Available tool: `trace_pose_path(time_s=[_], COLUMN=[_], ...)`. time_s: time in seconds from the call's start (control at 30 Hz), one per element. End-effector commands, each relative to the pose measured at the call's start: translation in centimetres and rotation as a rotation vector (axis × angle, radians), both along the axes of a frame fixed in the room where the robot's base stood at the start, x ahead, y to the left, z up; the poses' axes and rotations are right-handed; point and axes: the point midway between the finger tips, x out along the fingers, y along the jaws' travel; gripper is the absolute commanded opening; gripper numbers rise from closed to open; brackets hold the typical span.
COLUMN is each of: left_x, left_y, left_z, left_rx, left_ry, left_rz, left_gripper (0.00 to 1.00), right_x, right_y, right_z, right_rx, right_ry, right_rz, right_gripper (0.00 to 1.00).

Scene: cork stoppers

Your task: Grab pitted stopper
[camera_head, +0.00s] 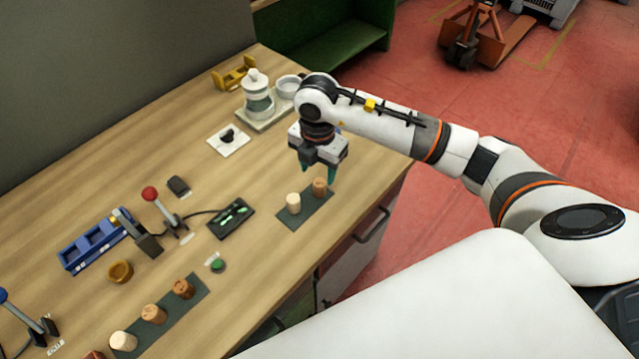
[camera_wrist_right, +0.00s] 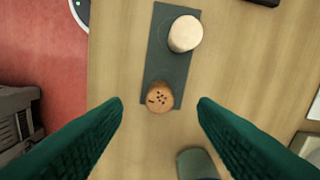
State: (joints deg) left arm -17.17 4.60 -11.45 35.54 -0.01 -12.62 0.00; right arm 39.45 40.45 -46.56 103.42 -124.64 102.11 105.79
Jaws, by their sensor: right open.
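The pitted stopper (camera_head: 320,186) is a brown cork with dark holes in its top. It stands upright at one end of a dark mat strip (camera_head: 315,208); the wrist view shows its pitted top (camera_wrist_right: 160,97). A smooth pale stopper (camera_head: 293,203) stands on the same strip, also in the wrist view (camera_wrist_right: 185,33). My right gripper (camera_head: 319,172) is open and empty, pointing down above the pitted stopper. In the wrist view its green fingers (camera_wrist_right: 160,104) are spread on either side, apart from the cork. My left gripper is not in view.
Another dark strip (camera_head: 168,318) holds several stoppers at the front left. A black tray (camera_head: 231,218), a red-knobbed lever (camera_head: 152,196) and a blue rack (camera_head: 95,242) lie left. A jar (camera_head: 257,98) stands behind. The table edge is close on the right.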

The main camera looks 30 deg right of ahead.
Motion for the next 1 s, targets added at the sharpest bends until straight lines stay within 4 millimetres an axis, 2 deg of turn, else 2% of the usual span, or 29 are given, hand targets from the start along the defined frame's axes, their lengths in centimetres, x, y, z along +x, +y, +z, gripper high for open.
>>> trace_pose_path(time_s=[0.27, 0.4, 0.5, 0.6, 0.8, 0.87, 1.0], left_x=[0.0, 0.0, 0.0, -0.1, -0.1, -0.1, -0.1], left_y=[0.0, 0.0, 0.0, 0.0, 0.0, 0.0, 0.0], left_z=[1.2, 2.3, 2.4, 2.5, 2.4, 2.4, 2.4], left_rx=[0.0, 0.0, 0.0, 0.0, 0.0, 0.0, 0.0], left_ry=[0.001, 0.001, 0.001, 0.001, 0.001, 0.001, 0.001], left_rz=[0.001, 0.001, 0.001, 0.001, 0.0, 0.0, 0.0], left_gripper=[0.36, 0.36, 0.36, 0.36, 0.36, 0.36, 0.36], right_x=[0.0, 0.1, 0.1, 0.2, 0.2, 0.2, 0.2], right_y=[-0.2, -0.5, -0.4, -0.5, -0.5, -0.5, -0.5], right_z=[-2.2, -4.3, -5.7, -6.4, -6.5, -6.5, -6.5], right_rx=[0.001, 0.001, 0.003, 0.002, 0.002, 0.002, 0.003], right_ry=[0.004, 0.005, 0.003, 0.001, 0.0, 0.0, -0.001], right_rz=[0.0, 0.0, 0.001, 0.001, 0.002, 0.002, 0.002], right_gripper=[0.53, 0.53, 0.53, 0.53, 0.53, 0.47, 0.24])
